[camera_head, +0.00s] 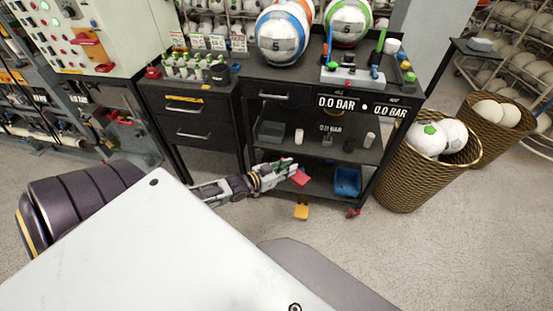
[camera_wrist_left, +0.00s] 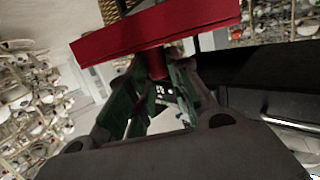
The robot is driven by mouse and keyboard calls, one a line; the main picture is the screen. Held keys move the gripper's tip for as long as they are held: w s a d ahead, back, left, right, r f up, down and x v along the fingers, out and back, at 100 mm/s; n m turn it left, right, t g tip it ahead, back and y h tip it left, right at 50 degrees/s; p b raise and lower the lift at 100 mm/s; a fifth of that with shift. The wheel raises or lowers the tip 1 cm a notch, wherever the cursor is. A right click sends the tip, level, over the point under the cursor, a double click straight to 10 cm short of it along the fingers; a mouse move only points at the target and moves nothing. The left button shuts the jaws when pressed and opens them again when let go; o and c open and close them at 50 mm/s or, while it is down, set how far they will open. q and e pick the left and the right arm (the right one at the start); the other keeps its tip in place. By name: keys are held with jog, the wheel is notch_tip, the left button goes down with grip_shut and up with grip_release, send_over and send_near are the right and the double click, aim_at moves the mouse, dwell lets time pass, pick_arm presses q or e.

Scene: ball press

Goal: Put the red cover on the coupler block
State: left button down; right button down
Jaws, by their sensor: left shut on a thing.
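The red cover (camera_head: 300,178) is held at the tip of my left gripper (camera_head: 283,172), in front of the cart's lower shelf. In the left wrist view the cover (camera_wrist_left: 155,30) is a wide, flat red piece with a short red stem between the fingertips (camera_wrist_left: 157,68). The left gripper is shut on this stem. A pale block with coloured fittings (camera_head: 350,77) sits on the cart's top near the front edge, up and right of the gripper. It looks like the coupler block, but its details are too small to be sure. My right gripper is not in view.
Balls (camera_head: 283,36) stand at the back of the cart top. Beside the pale block are a tall green bottle-like piece (camera_head: 380,43) and a white cup (camera_head: 392,46). A blue bin (camera_head: 347,181) is on the lower shelf. A wicker basket (camera_head: 415,170) stands to the right.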

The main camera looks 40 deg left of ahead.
pick_arm(q)
jog(key=s+d+r, duration=0.2)
jog(key=d, duration=0.2)
jog(key=r+n+t+y, duration=0.1)
jog(key=n+y, duration=0.3)
jog(key=y, duration=0.1)
send_over(306, 180)
jog(key=s+d, duration=0.4)
jog(key=shift+a, duration=0.15)
dwell(0.7)
